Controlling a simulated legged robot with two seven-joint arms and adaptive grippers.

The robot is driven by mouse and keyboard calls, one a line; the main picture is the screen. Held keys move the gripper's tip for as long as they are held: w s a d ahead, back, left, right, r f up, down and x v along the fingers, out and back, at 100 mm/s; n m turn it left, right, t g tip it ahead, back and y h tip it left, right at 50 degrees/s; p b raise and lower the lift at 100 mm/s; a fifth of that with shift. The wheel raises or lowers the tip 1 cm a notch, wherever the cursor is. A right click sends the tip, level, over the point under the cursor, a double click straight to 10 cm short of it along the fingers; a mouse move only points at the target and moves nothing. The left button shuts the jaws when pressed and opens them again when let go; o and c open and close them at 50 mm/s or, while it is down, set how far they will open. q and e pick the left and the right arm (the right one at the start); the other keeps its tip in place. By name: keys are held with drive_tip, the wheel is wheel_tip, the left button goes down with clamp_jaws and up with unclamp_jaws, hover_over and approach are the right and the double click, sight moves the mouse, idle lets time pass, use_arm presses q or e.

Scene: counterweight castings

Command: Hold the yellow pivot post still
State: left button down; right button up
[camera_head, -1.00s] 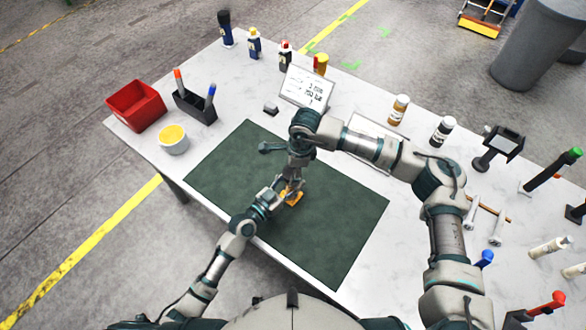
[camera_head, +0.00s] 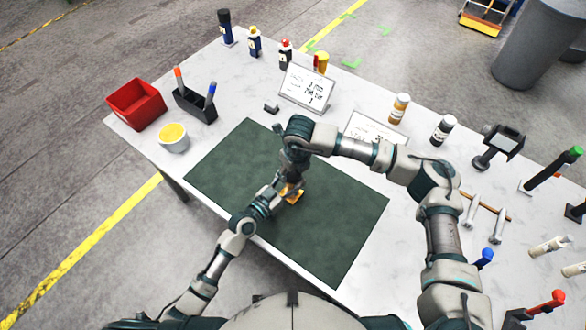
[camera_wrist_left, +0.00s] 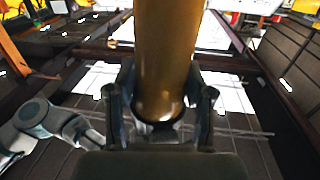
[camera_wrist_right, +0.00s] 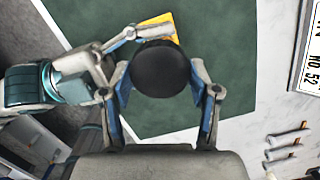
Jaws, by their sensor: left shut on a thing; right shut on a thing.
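The yellow pivot post (camera_wrist_left: 168,60) stands between the fingers of my left gripper (camera_wrist_left: 160,125) in the left wrist view, and they are shut on it. In the head view a yellow base (camera_head: 293,195) shows on the green mat, just beside my left gripper (camera_head: 279,187). My right gripper (camera_head: 291,168) is directly above. In the right wrist view its fingers (camera_wrist_right: 161,95) are shut on a round black piece (camera_wrist_right: 160,68), seen end-on. A yellow corner (camera_wrist_right: 160,22) shows behind it. My grippers hide most of the post in the head view.
The green mat (camera_head: 335,225) is otherwise clear. A red bin (camera_head: 136,105), a cup with yellow contents (camera_head: 173,138) and a dark pen holder (camera_head: 195,105) stand left. Cards (camera_head: 306,88), bottles (camera_head: 398,108) and several tools (camera_head: 498,226) line the back and right.

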drive_tip(key=m, duration=0.5)
drive_tip(key=shift+a, duration=0.2)
drive_tip(key=m, duration=0.3)
drive_tip(key=shift+h, duration=0.4)
use_arm(q)
drive_tip(key=shift+d, duration=0.1)
use_arm(e)
drive_tip(key=m, duration=0.5)
drive_tip(key=shift+w+a, duration=0.1)
use_arm(q)
drive_tip(key=shift+s, duration=0.1)
use_arm(e)
drive_tip(key=m, duration=0.3)
drive_tip(key=shift+h, duration=0.3)
drive_tip(key=m+g, duration=0.1)
drive_tip(key=m, duration=0.4)
drive_tip(key=shift+w+m, duration=0.15)
drive_tip(key=shift+m, duration=0.15)
drive_tip(key=m, duration=0.7)
drive_tip(key=shift+w+m+g, duration=0.15)
drive_tip(key=shift+m+g, duration=0.15)
drive_tip(key=shift+m, duration=0.1)
use_arm(q)
drive_tip(key=shift+s, duration=0.1)
use_arm(e)
drive_tip(key=shift+d, duration=0.2)
